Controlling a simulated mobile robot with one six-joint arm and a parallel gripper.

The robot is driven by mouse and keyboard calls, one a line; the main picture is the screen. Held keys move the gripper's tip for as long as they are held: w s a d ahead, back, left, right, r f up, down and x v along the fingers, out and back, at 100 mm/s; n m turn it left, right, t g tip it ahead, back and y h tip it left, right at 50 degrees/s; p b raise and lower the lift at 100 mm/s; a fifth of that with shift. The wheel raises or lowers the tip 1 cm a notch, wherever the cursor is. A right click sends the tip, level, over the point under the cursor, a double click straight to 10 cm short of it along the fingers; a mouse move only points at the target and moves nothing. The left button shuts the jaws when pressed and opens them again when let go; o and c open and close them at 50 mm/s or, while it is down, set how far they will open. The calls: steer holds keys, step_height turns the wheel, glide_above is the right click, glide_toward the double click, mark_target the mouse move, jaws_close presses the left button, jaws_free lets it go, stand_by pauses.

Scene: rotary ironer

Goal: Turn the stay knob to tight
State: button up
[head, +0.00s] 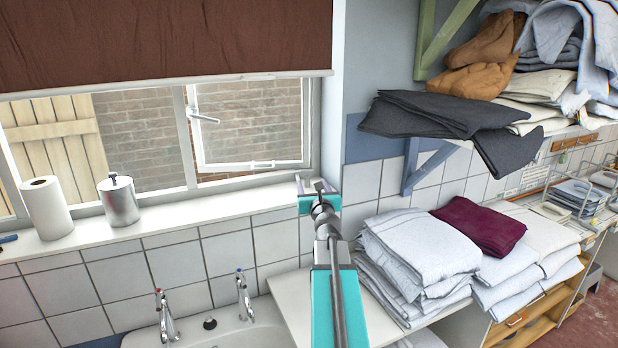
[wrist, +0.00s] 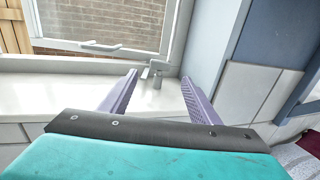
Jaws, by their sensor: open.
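A small grey knob with a short crossbar on a post (wrist: 156,72), apparently the stay knob, stands at the right end of the window sill in the wrist view. My gripper (wrist: 159,78) is open, with its two purple fingers pointing toward the knob. The knob appears between the fingertips in that view; I cannot tell whether they touch it. In the head view my gripper (head: 313,188) is over the sill's right end, and the arm largely hides the knob. The open window sash (head: 247,125) has a white bar (head: 249,165) along its bottom.
A paper towel roll (head: 47,208) and a metal canister (head: 119,201) stand left on the sill (head: 170,207). Below are a sink with taps (head: 165,318). Folded linen (head: 420,245) is stacked to the right, under a loaded shelf. The wall corner is close right of my gripper.

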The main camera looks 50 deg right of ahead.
mark_target(307, 175)
steer(key=shift+x, duration=1.35)
steer(key=shift+s+f, duration=0.1)
steer(key=shift+f, duration=0.05)
steer(key=shift+d, duration=0.15)
steer(key=shift+p+x, duration=0.85)
steer(key=shift+x, duration=6)
steer(key=c, duration=1.1)
steer(key=shift+o, duration=0.2)
